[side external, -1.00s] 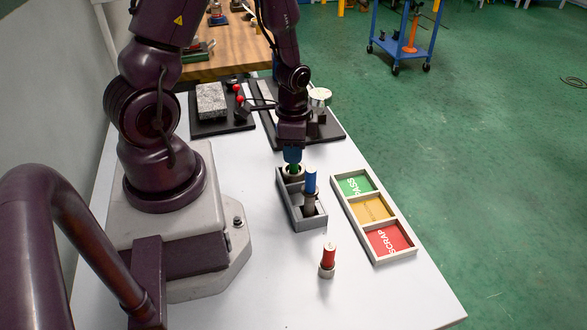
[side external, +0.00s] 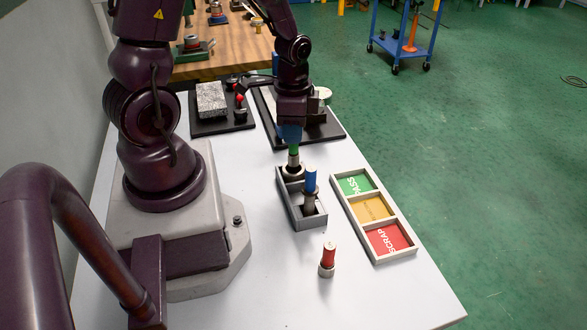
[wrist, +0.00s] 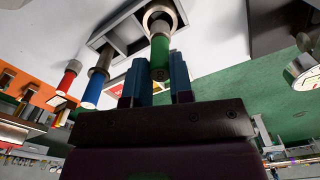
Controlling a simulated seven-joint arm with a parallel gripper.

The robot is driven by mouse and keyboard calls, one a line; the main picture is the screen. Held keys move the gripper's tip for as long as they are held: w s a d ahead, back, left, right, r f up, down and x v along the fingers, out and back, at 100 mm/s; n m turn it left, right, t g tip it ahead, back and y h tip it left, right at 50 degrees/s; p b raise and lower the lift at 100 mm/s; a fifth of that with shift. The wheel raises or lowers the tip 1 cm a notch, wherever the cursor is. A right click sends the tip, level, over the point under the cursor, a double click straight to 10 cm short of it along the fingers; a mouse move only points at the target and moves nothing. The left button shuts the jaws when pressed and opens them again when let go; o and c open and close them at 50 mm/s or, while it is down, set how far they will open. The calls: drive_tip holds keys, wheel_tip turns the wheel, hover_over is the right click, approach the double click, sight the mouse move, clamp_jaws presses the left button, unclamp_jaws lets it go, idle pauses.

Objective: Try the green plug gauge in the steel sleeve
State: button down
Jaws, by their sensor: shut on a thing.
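The green plug gauge (side external: 293,150) is upright in my gripper (side external: 290,133), with its steel end pointing down. It also shows in the wrist view (wrist: 160,58), between the blue fingers (wrist: 155,80). The steel sleeve (side external: 292,173), a thick ring, sits at the far end of a grey holder (side external: 307,221); it is at the top of the wrist view (wrist: 178,12). The gauge's steel end is at the sleeve's mouth. I cannot tell whether its tip is inside the bore or just above it.
A blue gauge (side external: 310,181) stands in the near part of the holder. A red gauge (side external: 328,255) stands on the white table. A three-bin sorting tray (side external: 372,208) lies to the right. Black plates with fixtures (side external: 212,100) are behind.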

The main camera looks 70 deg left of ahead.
drive_tip(key=shift+r, duration=1.2)
